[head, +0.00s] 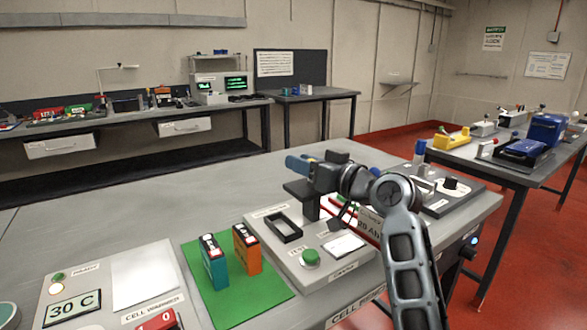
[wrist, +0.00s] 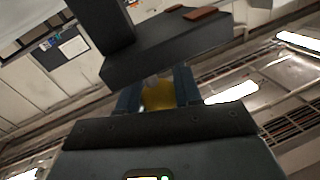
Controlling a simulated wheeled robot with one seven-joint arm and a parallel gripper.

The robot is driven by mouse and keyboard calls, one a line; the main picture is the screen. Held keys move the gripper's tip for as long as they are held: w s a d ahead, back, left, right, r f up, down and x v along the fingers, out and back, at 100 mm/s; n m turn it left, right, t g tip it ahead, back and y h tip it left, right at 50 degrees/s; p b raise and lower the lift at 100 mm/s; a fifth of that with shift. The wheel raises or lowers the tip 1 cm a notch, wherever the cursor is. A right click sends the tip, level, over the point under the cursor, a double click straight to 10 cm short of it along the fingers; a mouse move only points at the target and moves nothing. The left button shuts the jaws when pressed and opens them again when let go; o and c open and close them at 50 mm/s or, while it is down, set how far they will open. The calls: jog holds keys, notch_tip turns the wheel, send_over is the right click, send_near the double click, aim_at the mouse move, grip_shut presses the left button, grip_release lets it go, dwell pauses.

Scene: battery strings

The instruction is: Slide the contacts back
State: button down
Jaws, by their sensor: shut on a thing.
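The test station (head: 330,262) stands on the front bench, with an empty black rectangular frame (head: 284,228), a green button (head: 310,257) and a dark upright post (head: 311,206) with a wide head. My gripper (head: 298,165) is at the top of the post, its blue fingers pointing left. In the wrist view my gripper (wrist: 157,90) is shut on a small yellow piece (wrist: 158,98), just below a dark block (wrist: 165,48). The head view does not show the yellow piece clearly. The contacts cannot be made out; my arm hides part of the station.
A teal cell (head: 213,262) and an orange cell (head: 247,249) stand on a green mat (head: 205,314) left of the station. A cell warmer (head: 100,290) reading 30 C is further left. A dark device (head: 440,190) lies right of my arm. The bench behind the mat is clear.

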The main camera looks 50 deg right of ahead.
jog(key=shift+s+d, duration=0.2)
jog(key=shift+d, duration=0.5)
jog(key=shift+s+d, duration=0.2)
jog(key=shift+d, duration=0.5)
jog(key=c, duration=0.8)
grip_release()
jog(key=shift+s, duration=0.1)
jog(key=s, duration=0.7)
jog(key=shift+s+a+b, duration=0.3)
jog(key=shift+b, duration=0.1)
